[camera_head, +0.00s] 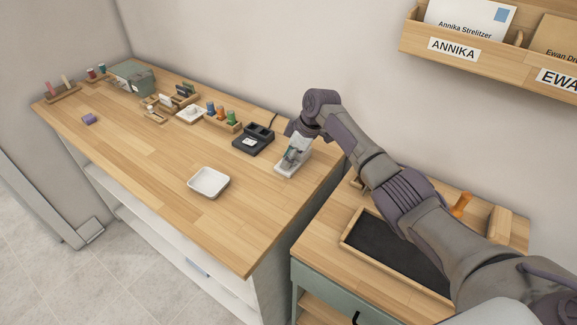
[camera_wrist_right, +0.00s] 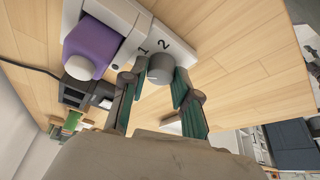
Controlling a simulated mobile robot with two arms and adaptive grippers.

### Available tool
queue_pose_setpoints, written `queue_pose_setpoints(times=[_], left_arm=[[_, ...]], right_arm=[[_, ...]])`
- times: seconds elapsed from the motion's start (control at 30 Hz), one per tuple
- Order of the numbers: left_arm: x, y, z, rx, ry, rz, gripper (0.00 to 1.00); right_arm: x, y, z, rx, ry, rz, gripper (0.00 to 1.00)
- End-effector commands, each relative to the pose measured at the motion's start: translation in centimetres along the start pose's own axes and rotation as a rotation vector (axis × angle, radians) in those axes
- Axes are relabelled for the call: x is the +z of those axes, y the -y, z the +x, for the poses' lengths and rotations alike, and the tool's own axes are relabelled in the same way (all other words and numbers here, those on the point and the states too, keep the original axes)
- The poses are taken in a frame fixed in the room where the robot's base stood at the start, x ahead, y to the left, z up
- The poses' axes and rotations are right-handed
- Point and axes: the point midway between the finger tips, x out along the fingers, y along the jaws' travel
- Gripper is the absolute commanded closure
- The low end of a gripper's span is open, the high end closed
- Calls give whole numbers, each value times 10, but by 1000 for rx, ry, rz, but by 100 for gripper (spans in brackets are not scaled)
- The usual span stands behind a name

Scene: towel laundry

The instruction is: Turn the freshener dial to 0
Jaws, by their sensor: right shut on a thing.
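The freshener (camera_head: 299,162) is a white unit near the right end of the long wooden table. In the right wrist view its white body (camera_wrist_right: 118,14) holds a purple bottle (camera_wrist_right: 92,42) with a white cap. The grey round dial (camera_wrist_right: 160,68) sits on its face, with the numbers 1 and 2 visible beside it. My right gripper (camera_wrist_right: 158,82) is shut on the dial, one green-padded finger on each side. In the head view the gripper (camera_head: 291,153) reaches down onto the freshener. Any 0 mark and the dial's pointer cannot be made out. My left gripper is out of view.
A black device (camera_head: 253,139) with a cable stands just left of the freshener. A white dish (camera_head: 208,182) lies in front on the table. Several coloured spools stand in a wooden holder (camera_head: 222,122). A black-lined tray (camera_head: 345,238) sits under my right arm.

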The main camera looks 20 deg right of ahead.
Motion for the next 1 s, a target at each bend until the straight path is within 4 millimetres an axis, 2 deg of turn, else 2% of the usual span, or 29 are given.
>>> queue_pose_setpoints(times=[0.03, 0.1, 0.4, 0.7, 1.0], left_arm=[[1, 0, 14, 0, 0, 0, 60], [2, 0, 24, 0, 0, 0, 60], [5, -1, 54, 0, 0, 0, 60], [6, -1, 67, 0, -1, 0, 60], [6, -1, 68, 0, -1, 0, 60]], right_arm=[[2, -1, 6, -14, -2, -37, 100], [1, -1, 6, -37, -2, -92, 100], [1, -2, 4, -114, 0, -277, 100], [0, -1, 2, -150, 1, -362, 100], [0, -1, 1, -156, 2, -376, 100]])
